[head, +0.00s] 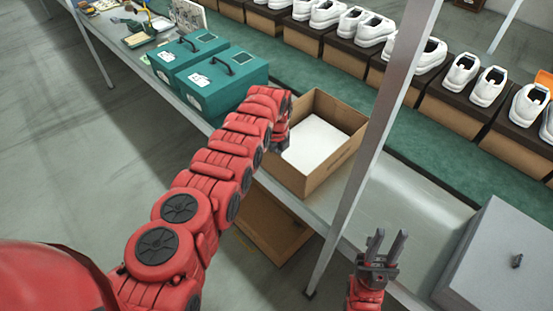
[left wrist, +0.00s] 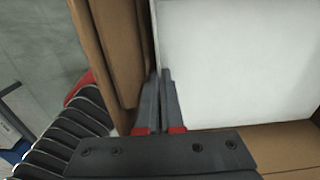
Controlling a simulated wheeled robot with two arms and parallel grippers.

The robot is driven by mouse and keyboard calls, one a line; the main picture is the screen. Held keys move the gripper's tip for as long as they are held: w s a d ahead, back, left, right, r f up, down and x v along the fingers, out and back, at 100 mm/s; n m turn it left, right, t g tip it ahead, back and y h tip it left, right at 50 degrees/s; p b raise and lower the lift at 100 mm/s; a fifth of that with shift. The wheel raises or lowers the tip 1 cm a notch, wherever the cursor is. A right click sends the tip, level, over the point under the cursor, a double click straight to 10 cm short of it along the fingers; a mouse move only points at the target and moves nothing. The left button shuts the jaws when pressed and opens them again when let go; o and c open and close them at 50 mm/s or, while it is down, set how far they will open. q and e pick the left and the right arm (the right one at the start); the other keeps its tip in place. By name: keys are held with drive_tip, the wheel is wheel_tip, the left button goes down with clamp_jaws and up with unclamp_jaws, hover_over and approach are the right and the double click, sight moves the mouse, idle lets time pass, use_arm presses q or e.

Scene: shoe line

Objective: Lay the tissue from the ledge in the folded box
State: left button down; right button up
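The folded box (head: 338,168) is an open brown cardboard box standing on the bench. The white tissue (head: 316,146) lies flat inside it; it fills most of the left wrist view (left wrist: 235,60). My left gripper (left wrist: 163,100) is at the box's left side, just inside the brown wall (left wrist: 118,50). Its fingers are close together at the tissue's near left edge and look shut on it; the contact is partly hidden. My right gripper (head: 386,246) is open and empty, in front of the bench and right of the grey post.
A grey post (head: 375,135) stands right beside the box. Two teal cases (head: 222,84) are left of it. A grey lidded box (head: 505,262) is at the right. White shoes on boxes (head: 460,100) line the back. Bare bench lies right of the post.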

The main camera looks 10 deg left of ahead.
use_arm(q)
drive_tip(key=shift+f+b, duration=0.35)
drive_tip(key=shift+f, duration=0.05)
drive_tip(key=c, duration=1)
unclamp_jaws()
